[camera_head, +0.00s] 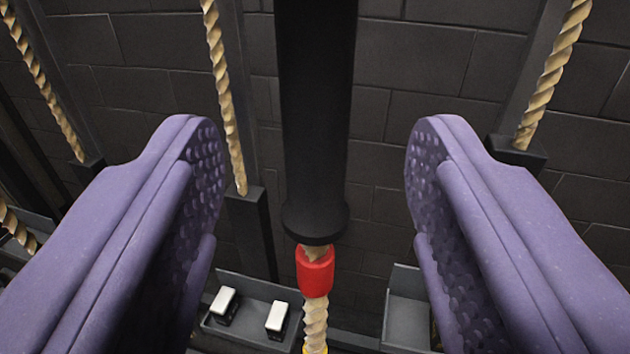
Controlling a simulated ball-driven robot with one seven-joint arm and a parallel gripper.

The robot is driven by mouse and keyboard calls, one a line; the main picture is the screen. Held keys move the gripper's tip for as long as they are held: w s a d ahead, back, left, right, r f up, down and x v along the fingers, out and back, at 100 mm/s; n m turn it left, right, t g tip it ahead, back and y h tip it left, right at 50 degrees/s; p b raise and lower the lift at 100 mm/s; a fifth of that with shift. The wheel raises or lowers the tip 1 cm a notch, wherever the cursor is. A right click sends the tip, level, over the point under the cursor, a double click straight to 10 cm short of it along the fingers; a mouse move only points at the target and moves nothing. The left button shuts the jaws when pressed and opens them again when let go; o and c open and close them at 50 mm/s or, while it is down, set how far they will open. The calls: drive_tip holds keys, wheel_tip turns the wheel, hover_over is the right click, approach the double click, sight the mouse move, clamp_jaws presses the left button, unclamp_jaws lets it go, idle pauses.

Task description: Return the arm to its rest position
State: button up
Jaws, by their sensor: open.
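My gripper (315,165) has two purple padded fingers, one at the left and one at the right of the view. They stand wide apart, with nothing gripped between them. Beyond the gap, a black vertical column (318,110) hangs down from the top. A red band (315,271) sits just below it on a twisted tan rope-like rod (315,315). I cannot tell how far the column is from my fingertips.
Several twisted tan rods (225,95) hang in front of a dark block wall (425,60). Below, a grey tray (255,325) holds two white-topped buttons (277,317). Another grey tray (405,315) is at its right, partly hidden by my right finger.

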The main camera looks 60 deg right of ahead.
idle(0.4)
drive_tip(key=w+a+r+n+t+y+b, duration=0.3)
drive_tip(key=w+a+r+n+t+y, duration=0.5)
drive_tip(key=w+a+r, duration=0.6)
drive_tip(key=s+a+r+n+g+y+b, duration=0.1)
drive_tip(key=s+a+r+y, duration=0.2)
drive_tip(key=a, duration=0.5)
drive_tip(key=s+a+r+n+g+y+b, duration=0.1)
drive_tip(key=s+a+r+y, duration=0.3)
drive_tip(key=a, duration=0.4)
wheel_tip(320, 180, up, 3)
drive_tip(key=shift+s+f+n+b, duration=0.2)
drive_tip(key=shift+s+n+b, duration=0.35)
drive_tip(key=shift+n, duration=0.25)
drive_tip(key=shift+w+d, duration=0.1)
drive_tip(key=shift+d, duration=0.05)
